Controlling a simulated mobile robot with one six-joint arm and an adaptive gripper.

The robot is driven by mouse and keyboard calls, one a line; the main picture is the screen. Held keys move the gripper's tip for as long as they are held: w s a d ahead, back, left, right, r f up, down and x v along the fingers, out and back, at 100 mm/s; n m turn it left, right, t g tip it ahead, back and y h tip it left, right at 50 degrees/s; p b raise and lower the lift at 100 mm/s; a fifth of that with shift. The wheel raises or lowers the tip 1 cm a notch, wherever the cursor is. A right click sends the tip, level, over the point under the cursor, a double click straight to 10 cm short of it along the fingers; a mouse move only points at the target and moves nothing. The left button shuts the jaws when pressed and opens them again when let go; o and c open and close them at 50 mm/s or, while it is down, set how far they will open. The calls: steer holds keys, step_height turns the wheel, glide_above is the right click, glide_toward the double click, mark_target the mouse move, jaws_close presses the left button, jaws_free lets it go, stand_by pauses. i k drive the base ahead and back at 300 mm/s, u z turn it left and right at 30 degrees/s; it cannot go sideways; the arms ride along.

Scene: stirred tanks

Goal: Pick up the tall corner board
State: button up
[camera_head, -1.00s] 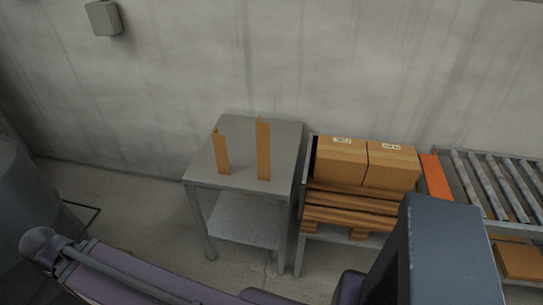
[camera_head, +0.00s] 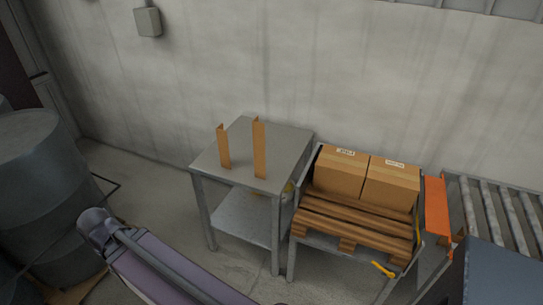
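Two orange-brown corner boards stand upright on a grey metal table (camera_head: 286,139) near the wall. Part of my arm crosses the bottom left of the view, well in front of the table. My gripper is not in view.
A stand with a wooden pallet (camera_head: 352,227) and two cardboard boxes (camera_head: 341,174) is right of the table. Beyond it are an orange plate (camera_head: 437,205) and a roller conveyor (camera_head: 497,213). Dark drums (camera_head: 45,180) stand at left. Floor shows between drums and table.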

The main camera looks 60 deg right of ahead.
mark_target(258, 128)
steer(key=u, duration=0.05)
steer(key=k, duration=1.35)
steer(key=z, duration=1.95)
steer(key=i, duration=0.95)
